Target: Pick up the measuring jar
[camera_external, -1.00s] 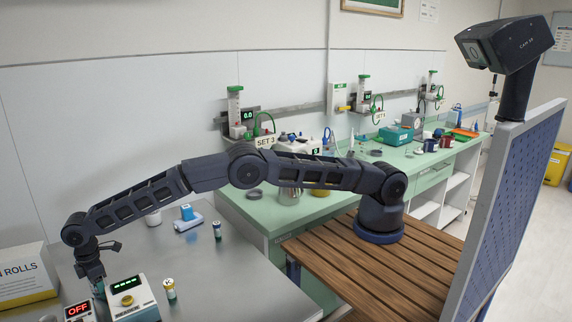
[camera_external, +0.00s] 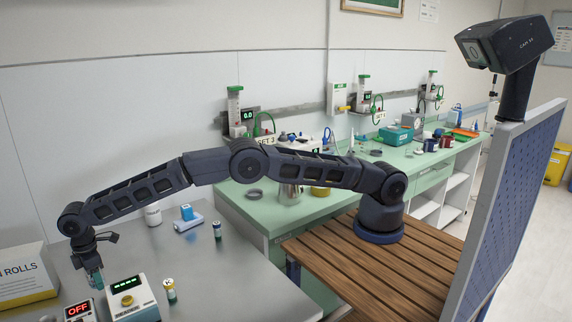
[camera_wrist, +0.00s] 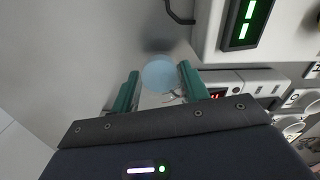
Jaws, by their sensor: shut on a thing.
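My gripper (camera_external: 96,278) is low over the left part of the steel table, behind the device with the red OFF display. In the wrist view its two green fingers (camera_wrist: 160,88) stand on either side of a round, pale blue, clear-looking thing, which I take as the measuring jar (camera_wrist: 159,73). The fingers are shut on it. Only its round end shows in the wrist view, and its length is hidden. In the external view the jar cannot be made out at the gripper. A soft dark shadow lies just beyond it in the wrist view.
The OFF device (camera_external: 79,310) and a white box with green digits (camera_external: 131,300) stand close by the gripper. A carton of rolls (camera_external: 25,277) is to the left. A small vial (camera_external: 169,290) stands right of the box. The table's middle right is clear.

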